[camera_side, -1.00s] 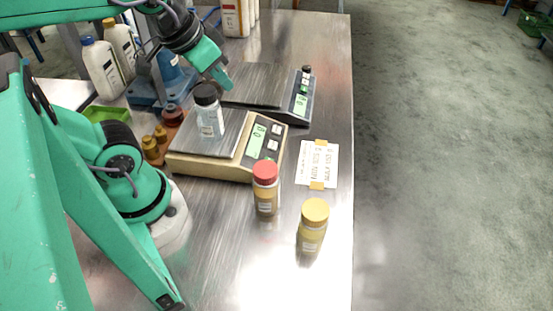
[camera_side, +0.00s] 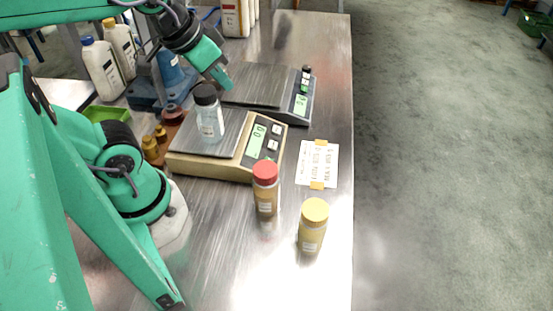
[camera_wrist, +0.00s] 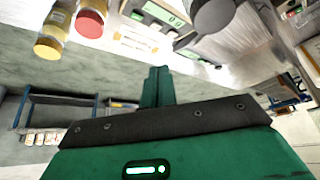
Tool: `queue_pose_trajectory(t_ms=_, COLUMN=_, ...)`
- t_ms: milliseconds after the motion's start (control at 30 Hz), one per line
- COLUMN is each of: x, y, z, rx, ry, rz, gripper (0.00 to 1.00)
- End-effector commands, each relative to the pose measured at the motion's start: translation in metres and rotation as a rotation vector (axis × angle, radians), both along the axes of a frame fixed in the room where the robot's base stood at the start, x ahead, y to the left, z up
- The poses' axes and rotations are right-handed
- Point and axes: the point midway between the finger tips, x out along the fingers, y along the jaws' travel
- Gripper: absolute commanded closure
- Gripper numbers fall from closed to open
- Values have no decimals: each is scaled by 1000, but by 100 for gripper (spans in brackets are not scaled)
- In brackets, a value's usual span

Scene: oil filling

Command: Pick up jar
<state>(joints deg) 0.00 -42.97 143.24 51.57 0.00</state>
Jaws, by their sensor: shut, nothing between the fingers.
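A clear jar with a black lid (camera_side: 209,122) stands upright on the pan of the beige scale (camera_side: 228,169). Its dark round lid appears at the top of the wrist view (camera_wrist: 212,16). A red-lidded jar (camera_side: 265,190) and a yellow-lidded jar (camera_side: 312,226) stand upright on the steel table in front of the scale. Both also show at the upper left of the wrist view, red (camera_wrist: 91,20) and yellow (camera_wrist: 52,32). My gripper (camera_side: 224,82) is just behind and above the black-lidded jar. Its green fingers (camera_wrist: 158,72) are together with nothing between them.
A second, darker scale (camera_side: 262,88) stands behind, near my gripper. Small amber bottles (camera_side: 151,148) stand left of the beige scale. White bottles (camera_side: 102,70) and a blue stand (camera_side: 172,82) are at the back left. A taped paper label (camera_side: 317,160) lies by the table's right edge.

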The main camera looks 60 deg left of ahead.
Motion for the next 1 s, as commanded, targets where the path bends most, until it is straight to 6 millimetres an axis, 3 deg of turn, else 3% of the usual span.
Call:
queue_pose_trajectory(t_ms=167, x=0, y=0, z=0, rx=0, ry=0, rz=0, gripper=100)
queue_pose_trajectory(t_ms=567, x=0, y=0, z=0, rx=0, ry=0, rz=0, gripper=23)
queue_pose_trajectory(t_ms=1000, x=0, y=5, z=-1, rx=10, ry=31, rz=2, gripper=23)
